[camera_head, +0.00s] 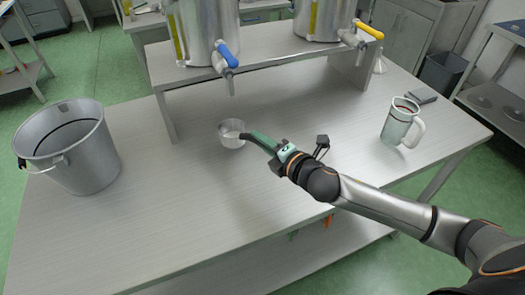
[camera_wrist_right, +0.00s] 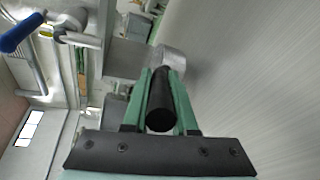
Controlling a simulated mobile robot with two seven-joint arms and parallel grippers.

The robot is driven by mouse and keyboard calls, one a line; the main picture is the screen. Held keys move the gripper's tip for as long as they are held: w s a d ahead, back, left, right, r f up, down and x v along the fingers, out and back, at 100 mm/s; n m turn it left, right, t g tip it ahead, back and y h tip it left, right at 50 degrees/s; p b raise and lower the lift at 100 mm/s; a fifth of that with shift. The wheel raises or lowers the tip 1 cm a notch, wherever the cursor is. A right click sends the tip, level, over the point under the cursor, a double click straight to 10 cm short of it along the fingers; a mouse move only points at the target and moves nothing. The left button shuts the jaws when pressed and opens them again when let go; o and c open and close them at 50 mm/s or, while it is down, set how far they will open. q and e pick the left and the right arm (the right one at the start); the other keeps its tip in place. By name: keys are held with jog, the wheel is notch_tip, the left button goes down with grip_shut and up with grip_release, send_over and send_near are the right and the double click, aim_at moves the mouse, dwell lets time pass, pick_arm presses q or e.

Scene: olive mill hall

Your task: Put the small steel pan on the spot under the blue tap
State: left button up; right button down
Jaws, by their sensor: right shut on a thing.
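The small steel pan (camera_head: 232,133) is on or just above the table, below and in front of the blue tap (camera_head: 226,54); whether it touches the tabletop I cannot tell. My right gripper (camera_head: 257,139) is shut on its black handle, which also shows between the green fingers (camera_wrist_right: 161,100) in the right wrist view. The pan's bowl (camera_wrist_right: 173,60) shows beyond the fingertips there. The blue tap (camera_wrist_right: 22,32) is at the upper left of that view. A marked spot under the tap cannot be made out. My left gripper is not in view.
A steel bucket (camera_head: 72,150) stands at the table's left. A pale jug (camera_head: 400,122) and a small dark flat object (camera_head: 423,96) are at the right. Two steel tanks stand on a raised shelf (camera_head: 272,54); the right one has a yellow tap (camera_head: 367,31). The front tabletop is clear.

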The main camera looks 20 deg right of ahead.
jog(key=shift+w+d+f, duration=0.25)
jog(key=shift+w+f, duration=0.15)
jog(key=shift+f, duration=0.1)
jog(key=shift+w+f+b, duration=0.15)
jog(key=shift+f+b, duration=0.15)
jog(key=shift+f, duration=1.4)
jog(key=shift+d+f, duration=0.1)
jog(key=shift+f, duration=0.1)
jog(key=c, duration=0.7)
grip_release()
